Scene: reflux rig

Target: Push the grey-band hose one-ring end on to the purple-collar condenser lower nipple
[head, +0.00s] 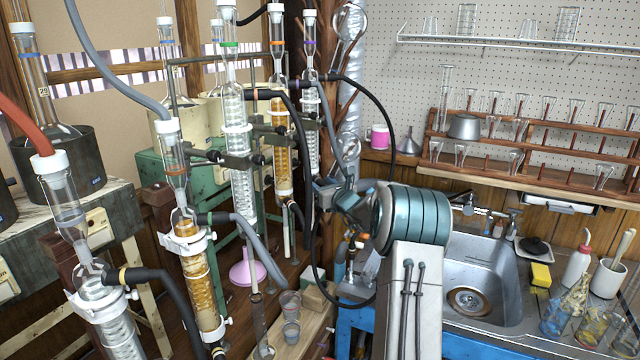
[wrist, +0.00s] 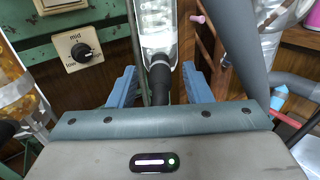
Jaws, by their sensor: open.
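The purple-collar condenser (head: 312,130) stands upright right of the orange-filled one, its purple collar near the top. Its lower end is crowded by my gripper in the head view. The wrist view shows a clear coiled condenser (wrist: 158,22) at top centre, which appears to be this one. A black hose end (wrist: 160,78) points up between my fingers and meets or overlaps its lower glass; how far it is on, I cannot tell. My gripper (wrist: 159,87) is open, with a blue finger apart on each side of the hose. I cannot make out a grey band or ring.
A thick grey hose (wrist: 240,45) crosses close to the right finger. A green box with a dial (wrist: 82,52) is at left. In the head view, the orange-filled condenser (head: 281,135) stands close left, and a black hose (head: 393,135) loops at right. The sink (head: 475,285) is further right.

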